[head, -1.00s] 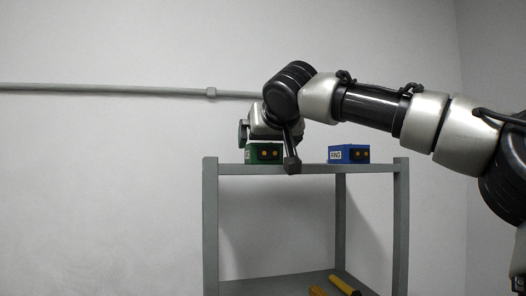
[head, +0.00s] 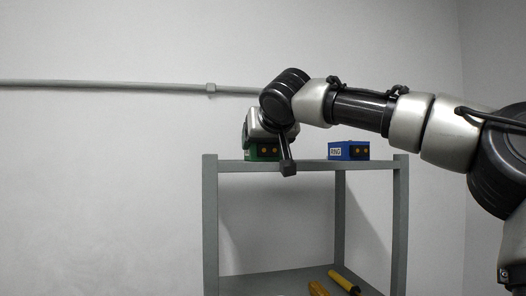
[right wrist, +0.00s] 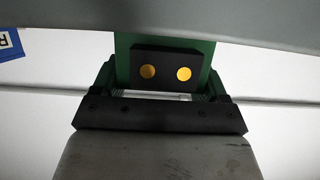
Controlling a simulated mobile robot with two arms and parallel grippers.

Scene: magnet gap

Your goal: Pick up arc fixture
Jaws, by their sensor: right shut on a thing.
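The arc fixture appears to be the green block (head: 264,153) with a dark front plate and two yellow dots, at the left end of the shelf's top. Its label is mostly hidden in the head view. My right gripper (head: 259,139) is over it from above and shut on it; the block still appears to rest on the shelf. In the right wrist view the green block (right wrist: 161,50) sits between the fingers, its yellow dots facing the camera. My left gripper is not in view.
Yellow objects (head: 344,281) lie on the lower shelf. A pipe (head: 120,86) runs along the wall behind.

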